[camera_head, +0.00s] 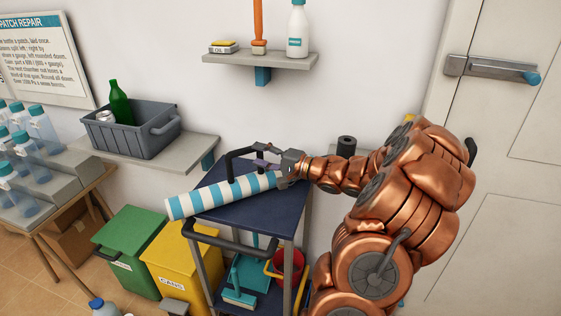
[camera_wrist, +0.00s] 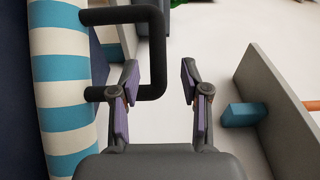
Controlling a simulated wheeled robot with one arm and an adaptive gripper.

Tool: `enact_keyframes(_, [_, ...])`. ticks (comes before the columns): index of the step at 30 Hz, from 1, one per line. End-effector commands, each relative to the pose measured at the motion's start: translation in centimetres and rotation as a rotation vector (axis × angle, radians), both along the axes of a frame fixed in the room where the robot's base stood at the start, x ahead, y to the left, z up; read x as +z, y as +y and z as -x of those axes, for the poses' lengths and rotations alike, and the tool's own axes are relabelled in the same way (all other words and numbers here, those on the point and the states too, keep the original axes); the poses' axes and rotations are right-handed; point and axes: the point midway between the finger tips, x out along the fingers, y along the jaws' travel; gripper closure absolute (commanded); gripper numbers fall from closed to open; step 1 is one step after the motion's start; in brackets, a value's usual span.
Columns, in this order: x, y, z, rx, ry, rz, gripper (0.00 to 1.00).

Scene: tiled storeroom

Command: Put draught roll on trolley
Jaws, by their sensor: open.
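The draught roll (camera_head: 222,193), a long roll with blue and white stripes, lies across the dark blue top of the trolley (camera_head: 262,210). Its left end sticks out past the trolley's edge. My gripper (camera_head: 264,165) is at the roll's right end, near that handle. In the wrist view my gripper (camera_wrist: 160,82) is open, with purple pads apart and nothing held between them.
A wall shelf (camera_head: 262,59) holds a bottle, a brush and a sponge. A lower shelf (camera_head: 180,150) carries a grey crate (camera_head: 133,133). Green (camera_head: 130,245) and yellow (camera_head: 182,262) bins stand left of the trolley. A red bucket (camera_head: 288,266) sits on its lower deck.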

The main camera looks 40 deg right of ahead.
Motion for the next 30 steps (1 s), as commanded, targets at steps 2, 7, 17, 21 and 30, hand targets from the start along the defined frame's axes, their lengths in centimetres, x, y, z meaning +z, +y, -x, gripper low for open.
enact_keyframes(2, [0.0,-0.4,0.9,-0.001,0.001,0.0,0.54])
enact_keyframes(7, [-0.1,-1.1,2.7,-0.001,0.002,0.001,0.54])
enact_keyframes(17, [0.0,-2.2,5.3,0.0,0.0,0.0,0.54])
enact_keyframes(21, [0.0,-2.3,5.7,0.0,0.0,0.0,0.54])
enact_keyframes(30, [0.0,-2.3,5.7,0.001,0.0,0.0,0.54])
